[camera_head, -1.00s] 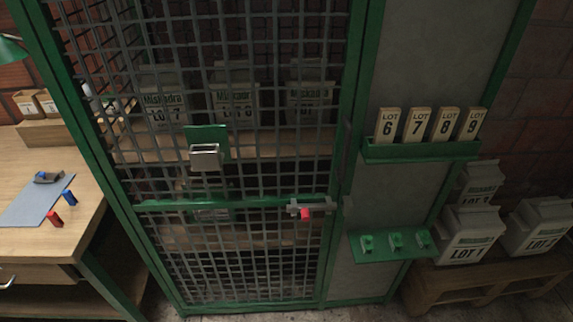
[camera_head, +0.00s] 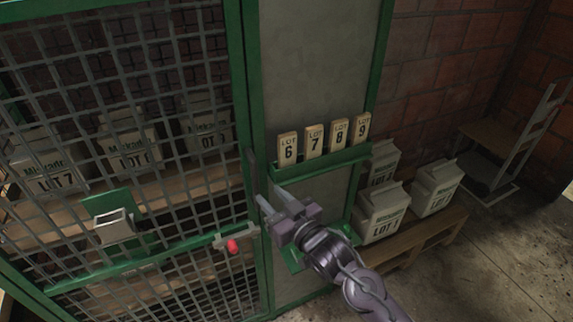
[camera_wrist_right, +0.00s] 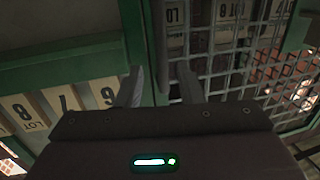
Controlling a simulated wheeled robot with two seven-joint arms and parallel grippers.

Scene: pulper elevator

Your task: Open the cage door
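The cage door (camera_head: 110,130) is a grey wire mesh in a green frame and looks closed. A grey bolt latch with a red knob (camera_head: 233,246) sits on its green crossbar at the right edge. My right gripper (camera_head: 266,203) is in front of the green post and grey panel, to the right of and above the latch, apart from it. Its two fingers are spread with nothing between them, as the right wrist view (camera_wrist_right: 157,88) also shows. The latch cannot be made out in the wrist view. My left gripper is not in view.
A green shelf (camera_head: 320,165) with numbered lot tags (camera_head: 314,141) is on the panel just above my right gripper. Lot sacks (camera_head: 383,212) stand on a wooden pallet (camera_head: 425,235) to the right. A hand truck (camera_head: 520,140) leans at the far right. The floor at lower right is clear.

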